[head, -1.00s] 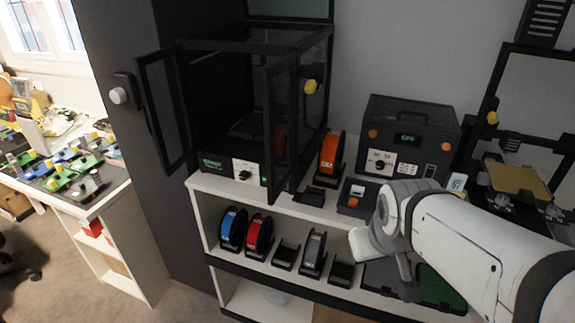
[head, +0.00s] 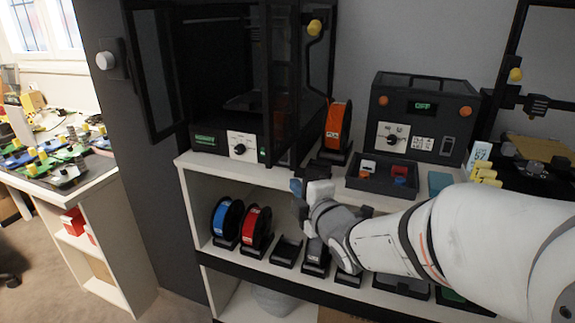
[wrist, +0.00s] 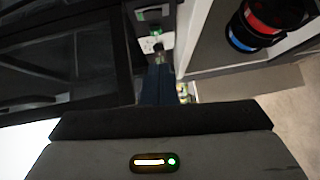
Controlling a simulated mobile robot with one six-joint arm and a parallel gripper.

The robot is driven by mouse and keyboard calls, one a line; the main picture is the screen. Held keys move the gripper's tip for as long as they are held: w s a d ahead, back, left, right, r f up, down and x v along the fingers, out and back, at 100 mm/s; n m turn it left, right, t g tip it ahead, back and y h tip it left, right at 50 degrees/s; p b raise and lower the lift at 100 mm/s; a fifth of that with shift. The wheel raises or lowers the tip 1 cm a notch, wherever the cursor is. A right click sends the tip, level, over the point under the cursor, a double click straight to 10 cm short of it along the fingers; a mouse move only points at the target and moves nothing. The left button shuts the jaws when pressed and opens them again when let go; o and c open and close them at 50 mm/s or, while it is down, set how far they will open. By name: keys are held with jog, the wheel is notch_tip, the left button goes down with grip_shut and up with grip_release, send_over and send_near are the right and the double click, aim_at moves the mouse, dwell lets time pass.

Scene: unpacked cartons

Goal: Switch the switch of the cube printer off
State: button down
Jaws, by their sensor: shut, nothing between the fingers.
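The cube printer (head: 195,70) is a black enclosure with its doors swung open, on the white shelf at left. Its front panel has a green-lit display (head: 205,139) and a white plate with a black knob switch (head: 239,149). The panel and switch (wrist: 157,47) also show near the top of the wrist view, small and blurred. My gripper (head: 297,187) is shut and empty, right of the switch and a little lower, apart from it. Its dark blue fingers (wrist: 158,85) point toward the panel in the wrist view. The knob's exact setting is too small to tell.
The right printer door (head: 281,85) stands open between my gripper and the enclosure's inside. An orange spool (head: 338,126) and a control box (head: 425,115) reading OFF stand to the right. Blue and red spools (head: 228,221) sit on the shelf below.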

jog(key=x, duration=0.4)
jog(key=d+x, duration=0.1)
jog(key=x, duration=0.7)
jog(key=shift+w+d+f, duration=0.1)
jog(key=shift+w+d, duration=0.3)
jog(key=shift+w, duration=0.05)
jog(key=shift+w+d, duration=0.2)
jog(key=shift+w, duration=0.35)
jog(key=shift+f, duration=0.15)
